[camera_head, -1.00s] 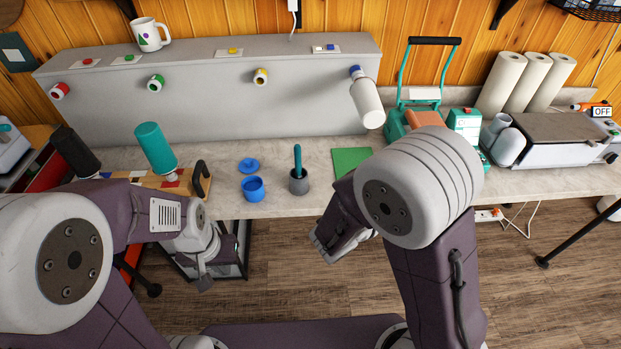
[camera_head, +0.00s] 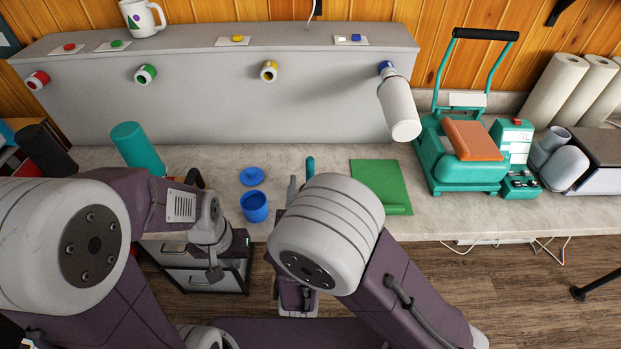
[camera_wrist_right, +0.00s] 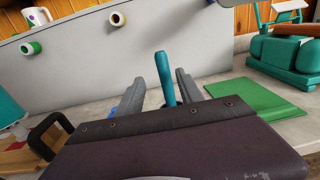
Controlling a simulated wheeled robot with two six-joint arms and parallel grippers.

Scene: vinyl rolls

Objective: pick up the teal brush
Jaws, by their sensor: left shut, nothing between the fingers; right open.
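The teal brush (camera_head: 310,166) stands upright on the worktop; only its upper handle shows in the head view, and the grey cup around it is hidden behind my right arm. In the right wrist view the teal brush (camera_wrist_right: 165,76) rises between the two fingers of my right gripper (camera_wrist_right: 160,86), which is open; I cannot tell whether they touch it. In the head view a grey finger shows just left of the brush. My left gripper (camera_head: 215,273) is shut and empty, low in front of the worktop's edge.
A blue pot (camera_head: 254,207) and its blue lid (camera_head: 252,176) are left of the brush. A white roll (camera_head: 400,112) hangs from the grey panel behind.

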